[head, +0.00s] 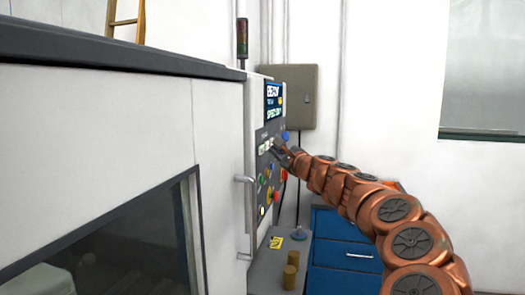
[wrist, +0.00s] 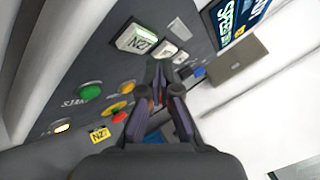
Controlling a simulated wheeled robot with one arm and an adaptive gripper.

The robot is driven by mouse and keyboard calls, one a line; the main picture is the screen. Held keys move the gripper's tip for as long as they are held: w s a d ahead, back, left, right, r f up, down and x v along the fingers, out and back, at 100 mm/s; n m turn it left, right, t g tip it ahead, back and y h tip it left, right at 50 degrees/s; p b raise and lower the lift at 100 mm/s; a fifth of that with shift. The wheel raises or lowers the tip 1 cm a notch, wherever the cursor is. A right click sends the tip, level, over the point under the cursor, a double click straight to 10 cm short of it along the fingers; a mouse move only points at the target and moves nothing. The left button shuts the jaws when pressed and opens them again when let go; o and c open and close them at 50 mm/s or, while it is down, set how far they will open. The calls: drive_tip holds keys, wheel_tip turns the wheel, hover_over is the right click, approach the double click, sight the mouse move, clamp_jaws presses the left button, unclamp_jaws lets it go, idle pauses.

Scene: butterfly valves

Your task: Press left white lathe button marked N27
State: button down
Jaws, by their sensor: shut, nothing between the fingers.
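The lathe's control panel (head: 266,135) faces right in the head view, with a row of white buttons below its display. In the wrist view the left white button (wrist: 138,40) is marked N27, and it also shows as a small pale square in the head view (head: 262,148). Another white button (wrist: 166,49) sits to its right. My gripper (wrist: 159,72) is shut and empty, its fingertips in front of the panel, below and right of the N27 button. In the head view my gripper (head: 277,147) is close to the panel; I cannot tell whether it touches.
Lower on the panel are a green button (wrist: 91,90), an orange-yellow one (wrist: 125,86) and a red one. A door handle (head: 246,215) juts out left of the panel. A blue cabinet (head: 340,250) stands below my arm.

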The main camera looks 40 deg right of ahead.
drive_tip(key=s+d, duration=0.1)
drive_tip(key=s+d+p, duration=0.1)
drive_tip(key=s, duration=0.1)
drive_tip(key=shift+s+d, duration=0.2)
drive_tip(key=shift+s, duration=0.05)
idle(1.1)
